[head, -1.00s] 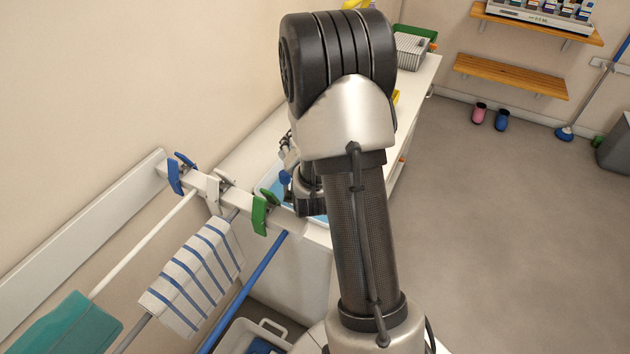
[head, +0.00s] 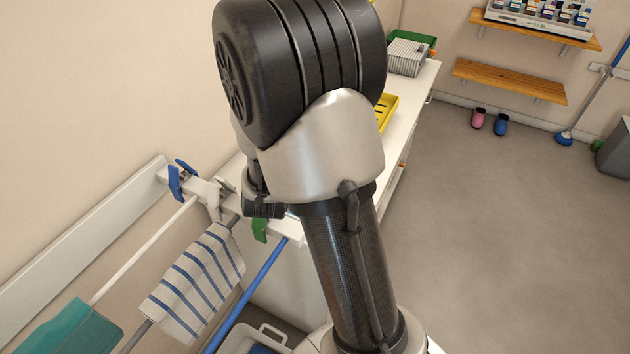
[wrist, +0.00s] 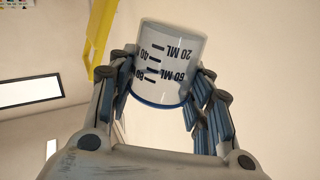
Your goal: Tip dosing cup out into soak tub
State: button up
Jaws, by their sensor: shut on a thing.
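The dosing cup (wrist: 172,50) is clear with dark ML marks and a blue band at its lower edge in the wrist view. My gripper (wrist: 158,84) is shut on it, with a finger on each side. The cup looks slightly tilted in this view; its contents cannot be made out. In the head view my arm hides the cup and my gripper's fingers.
A wall rail with clips holds a striped cloth (head: 197,278) and a teal cloth (head: 72,325) at left. A yellow tray (head: 386,110) and a grey basket (head: 407,57) stand on the white counter (head: 413,100). The floor at right is mostly open.

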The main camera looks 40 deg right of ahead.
jog(key=shift+w+a+r+n+t, duration=0.15)
jog(key=shift+a+n, duration=0.2)
jog(key=shift+n, duration=0.05)
jog(key=shift+w+a+r+n+t, duration=0.1)
jog(key=shift+a+n+t, duration=0.05)
jog(key=shift+a+n, duration=0.2)
jog(key=shift+r+h, duration=0.2)
jog(key=shift+h, duration=0.1)
notch_tip(320, 180, up, 6)
jog(key=p, duration=0.3)
jog(key=shift+f, duration=0.1)
jog(key=shift+f, duration=0.1)
